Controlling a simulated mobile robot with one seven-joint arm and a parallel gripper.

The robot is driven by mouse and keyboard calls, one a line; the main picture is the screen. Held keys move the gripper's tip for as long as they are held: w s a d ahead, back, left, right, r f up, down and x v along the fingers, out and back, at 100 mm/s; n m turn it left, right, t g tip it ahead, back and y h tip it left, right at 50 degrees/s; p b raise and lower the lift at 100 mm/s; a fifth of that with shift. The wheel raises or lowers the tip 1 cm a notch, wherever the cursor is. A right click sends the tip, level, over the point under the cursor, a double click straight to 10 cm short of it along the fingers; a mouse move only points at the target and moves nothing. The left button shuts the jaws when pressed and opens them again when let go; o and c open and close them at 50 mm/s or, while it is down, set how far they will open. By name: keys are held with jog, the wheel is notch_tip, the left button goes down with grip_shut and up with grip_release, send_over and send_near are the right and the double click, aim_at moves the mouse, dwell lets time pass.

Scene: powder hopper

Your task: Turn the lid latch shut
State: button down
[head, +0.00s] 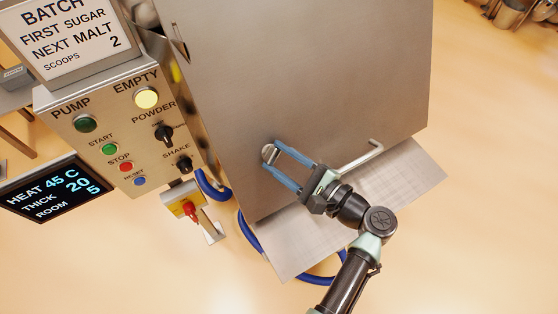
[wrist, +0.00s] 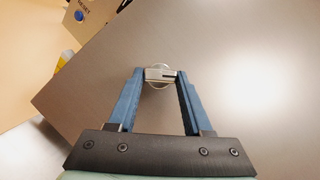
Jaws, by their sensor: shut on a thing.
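The lid latch (head: 269,154) is a small silver turn piece on the broad metal lid (head: 310,75). My gripper (head: 273,158) reaches it from the lower right with two blue fingers. In the wrist view the latch (wrist: 160,75) sits between the fingertips, and my gripper (wrist: 159,76) is shut on it. A dark slot shows on the latch's bar, which lies roughly across the wrist picture. A round base shows behind the bar. The fingertips hide part of the latch's sides.
A bent metal handle (head: 362,156) sticks out close to the right of my gripper. A control panel (head: 130,135) with buttons and knobs stands at left, with a red-tipped valve (head: 190,209) below it. Blue hose (head: 250,238) runs beneath. A lower metal plate (head: 400,185) juts out below the lid.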

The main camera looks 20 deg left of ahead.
jog(key=n+g, duration=0.1)
jog(key=n, duration=0.1)
jog(key=n+g+h, duration=0.1)
jog(key=n, duration=0.2)
jog(key=shift+w+r, duration=0.15)
jog(key=shift+w, duration=0.05)
jog(key=n, duration=0.2)
jog(key=n+g+h, duration=0.1)
jog(key=n, duration=0.1)
jog(key=shift+r+n+g+h, duration=0.15)
jog(key=shift+n+g+h, duration=0.15)
jog(key=shift+c, duration=1.6)
grip_release()
jog(key=v, duration=1.3)
jog(key=shift+b, duration=0.45)
jog(key=shift+w+r, duration=0.1)
